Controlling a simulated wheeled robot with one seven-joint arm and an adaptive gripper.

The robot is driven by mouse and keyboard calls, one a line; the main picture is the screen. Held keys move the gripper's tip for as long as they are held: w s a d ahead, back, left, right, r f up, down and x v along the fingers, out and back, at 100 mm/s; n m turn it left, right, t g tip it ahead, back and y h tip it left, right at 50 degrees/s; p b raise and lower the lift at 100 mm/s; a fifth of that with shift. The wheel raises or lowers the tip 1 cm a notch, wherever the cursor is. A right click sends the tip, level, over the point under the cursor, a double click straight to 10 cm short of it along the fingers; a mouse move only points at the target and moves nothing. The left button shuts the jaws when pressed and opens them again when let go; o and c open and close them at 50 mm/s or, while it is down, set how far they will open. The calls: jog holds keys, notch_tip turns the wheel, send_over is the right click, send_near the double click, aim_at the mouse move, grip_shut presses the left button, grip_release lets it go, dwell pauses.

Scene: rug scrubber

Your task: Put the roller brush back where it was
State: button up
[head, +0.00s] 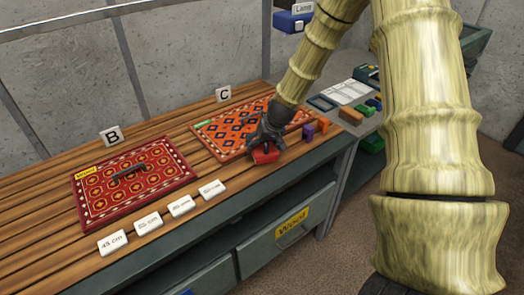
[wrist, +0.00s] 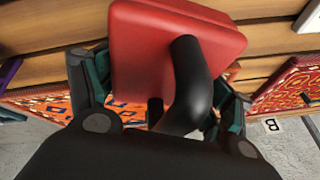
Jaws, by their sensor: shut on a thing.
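My gripper (head: 266,136) is shut on a red block-shaped tool (head: 265,154) with a curved black handle. In the wrist view the red block (wrist: 150,50) fills the top middle, with my gripper (wrist: 158,108) around the black handle (wrist: 190,75). I cannot tell whether this is the roller brush. The tool is by the front edge of the orange patterned rug (head: 215,134) near sign C; I cannot tell whether it touches the bench. A dark, long object (head: 129,173) lies on the red rug (head: 92,207) near sign B; its kind is unclear.
Several white length tags (head: 149,222) line the wooden bench's (head: 60,245) front. Purple (head: 308,132) and orange (head: 322,125) blocks stand right of my gripper. A grey side surface (head: 350,130) holds trays and small coloured blocks. A drawer (head: 260,250) labelled Wool is below.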

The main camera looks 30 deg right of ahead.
aim_at(262, 152)
jog(key=shift+s+f+p, duration=0.1)
jog(key=shift+f+p, duration=0.25)
jog(key=shift+f, duration=0.25)
jog(key=shift+f+p, duration=0.35)
jog(key=shift+f, duration=0.8)
jog(key=shift+f+b, duration=0.35)
jog(key=shift+f, duration=0.05)
jog(key=shift+s+f, duration=0.1)
jog(key=shift+f, duration=0.1)
jog(key=o, duration=1.3)
